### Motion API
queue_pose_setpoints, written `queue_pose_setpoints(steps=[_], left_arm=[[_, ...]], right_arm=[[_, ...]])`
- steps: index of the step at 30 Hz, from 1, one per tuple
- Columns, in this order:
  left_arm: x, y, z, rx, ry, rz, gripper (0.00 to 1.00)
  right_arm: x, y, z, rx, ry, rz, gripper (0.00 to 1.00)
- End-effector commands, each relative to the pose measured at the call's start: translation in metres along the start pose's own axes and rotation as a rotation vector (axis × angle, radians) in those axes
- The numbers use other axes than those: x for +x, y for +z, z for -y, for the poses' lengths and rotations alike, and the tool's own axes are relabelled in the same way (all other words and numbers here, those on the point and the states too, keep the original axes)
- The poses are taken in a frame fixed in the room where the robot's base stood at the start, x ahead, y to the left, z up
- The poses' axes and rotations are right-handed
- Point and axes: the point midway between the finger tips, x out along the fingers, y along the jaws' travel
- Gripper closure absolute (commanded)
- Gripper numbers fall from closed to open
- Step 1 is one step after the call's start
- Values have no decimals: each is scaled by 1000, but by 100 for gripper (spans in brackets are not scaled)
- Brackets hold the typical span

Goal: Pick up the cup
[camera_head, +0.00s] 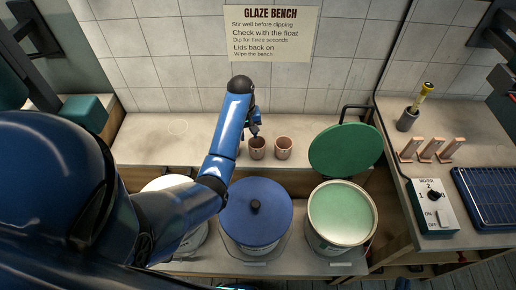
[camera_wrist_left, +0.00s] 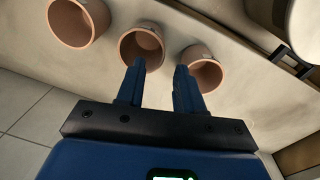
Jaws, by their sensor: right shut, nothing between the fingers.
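Several reddish-brown cups stand in a row on the pale bench: a middle cup (camera_head: 257,153) and a right cup (camera_head: 283,153) show clearly in the head view, with the arm covering the spot to their left. The left wrist view shows three cups: one at the top left (camera_wrist_left: 52,28), a middle one (camera_wrist_left: 125,51) and one at the right (camera_wrist_left: 214,75). My left gripper (camera_head: 255,131) is over the back of the middle cup. In the wrist view my left gripper (camera_wrist_left: 160,68) is open and empty, one fingertip overlapping the middle cup's rim, the other the right cup's edge. I see no right gripper.
In front stand a blue-lidded bucket (camera_head: 270,218) and an open bucket of green glaze (camera_head: 341,214), its green lid (camera_head: 346,150) raised behind it. A mixer control box (camera_head: 432,207), wooden stands (camera_head: 426,150) and a blue tray (camera_head: 488,198) are at the right. The wall is close behind.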

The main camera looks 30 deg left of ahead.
Motion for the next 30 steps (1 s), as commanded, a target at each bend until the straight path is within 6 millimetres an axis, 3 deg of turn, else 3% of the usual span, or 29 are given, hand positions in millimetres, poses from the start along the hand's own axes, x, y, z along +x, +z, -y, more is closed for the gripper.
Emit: queue_pose_setpoints(steps=[6,15,24,30], left_arm=[[30,0,0,0,-1,2,64],[47,0,0,1,0,-1,64],[83,-1,0,1,-1,0,64],[93,-1,0,1,0,-3,64]], right_arm=[[0,-1,0,0,0,0,100],[0,-3,0,0,0,0,100],[0,-7,0,0,0,0,100],[0,-7,0,0,0,0,100]])
